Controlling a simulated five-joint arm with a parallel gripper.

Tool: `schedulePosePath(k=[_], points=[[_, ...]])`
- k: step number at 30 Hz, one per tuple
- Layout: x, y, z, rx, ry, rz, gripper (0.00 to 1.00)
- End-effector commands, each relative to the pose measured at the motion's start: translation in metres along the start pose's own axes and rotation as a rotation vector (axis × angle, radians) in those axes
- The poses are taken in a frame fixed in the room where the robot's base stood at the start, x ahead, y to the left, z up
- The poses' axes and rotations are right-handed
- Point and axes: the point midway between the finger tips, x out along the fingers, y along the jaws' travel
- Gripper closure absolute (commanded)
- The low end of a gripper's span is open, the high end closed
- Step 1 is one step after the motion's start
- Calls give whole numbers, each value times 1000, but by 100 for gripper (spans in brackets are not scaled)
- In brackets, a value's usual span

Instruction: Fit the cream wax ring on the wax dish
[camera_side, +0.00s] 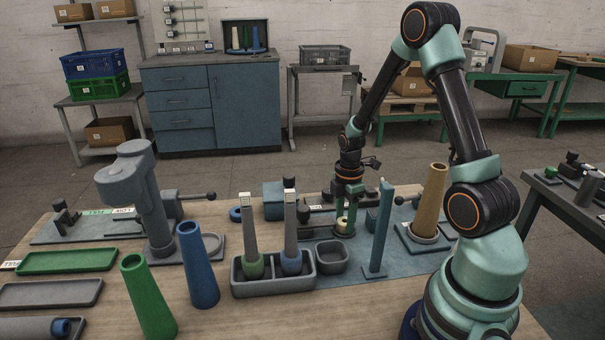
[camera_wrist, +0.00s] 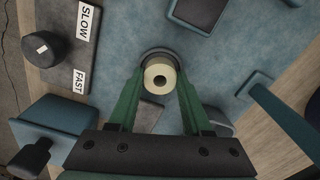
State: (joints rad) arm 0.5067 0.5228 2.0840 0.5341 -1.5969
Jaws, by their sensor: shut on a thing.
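A dark round rim (camera_wrist: 155,52), which looks like the wax dish, shows just behind the ring in the wrist view. The ring hides most of it. I cannot tell whether the ring touches it or hangs above it.
A small grey bin (camera_side: 331,258) and a tray with two tools (camera_side: 273,288) stand in front. A dark knob (camera_wrist: 42,48) sits by SLOW and FAST labels.

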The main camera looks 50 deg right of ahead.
Motion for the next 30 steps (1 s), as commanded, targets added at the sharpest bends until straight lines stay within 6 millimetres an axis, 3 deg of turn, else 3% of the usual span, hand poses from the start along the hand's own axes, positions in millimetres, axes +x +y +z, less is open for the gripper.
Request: schedulePosePath(k=[14, 15, 17, 23, 24, 25, 30], points=[[0, 0, 0, 0, 0, 0, 100], [0, 0, 0, 0, 0, 0, 36], [0, 0, 0, 0, 0, 0, 16], [0, 0, 0, 0, 0, 0, 16], [0, 0, 0, 0, 0, -1, 12], [0, 0, 0, 0, 0, -1, 1], [0, 0, 0, 0, 0, -1, 0]])
